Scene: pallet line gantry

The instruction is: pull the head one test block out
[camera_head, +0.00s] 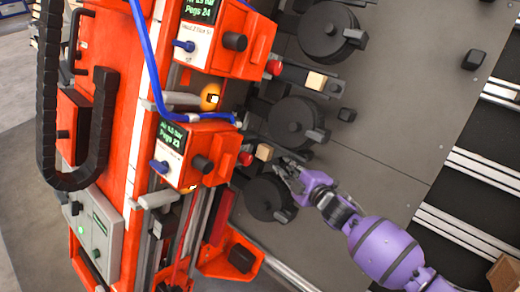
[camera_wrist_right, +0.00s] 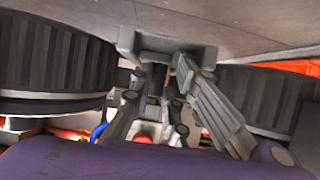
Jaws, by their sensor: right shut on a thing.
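A small pale wooden test block (camera_head: 264,152) sits in front of the red tip (camera_head: 245,158) of the lower orange head (camera_head: 210,148), whose screen reads "Pegs 23". My right gripper (camera_head: 283,166), on the purple arm, is at the block's right side, shut on it. In the wrist view the fingers (camera_wrist_right: 154,88) close around a narrow brownish thing below a grey bracket (camera_wrist_right: 165,47); most of the block is hidden there. A second wooden block (camera_head: 316,80) sits in front of the upper head (camera_head: 225,38). My left gripper is not in view.
Black round rollers (camera_head: 294,123) stand close on both sides of the right gripper. A blue hose (camera_head: 150,62) crosses the orange gantry. The grey panel (camera_head: 400,120) to the right is mostly clear. Silver rails (camera_head: 480,165) lie beyond it.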

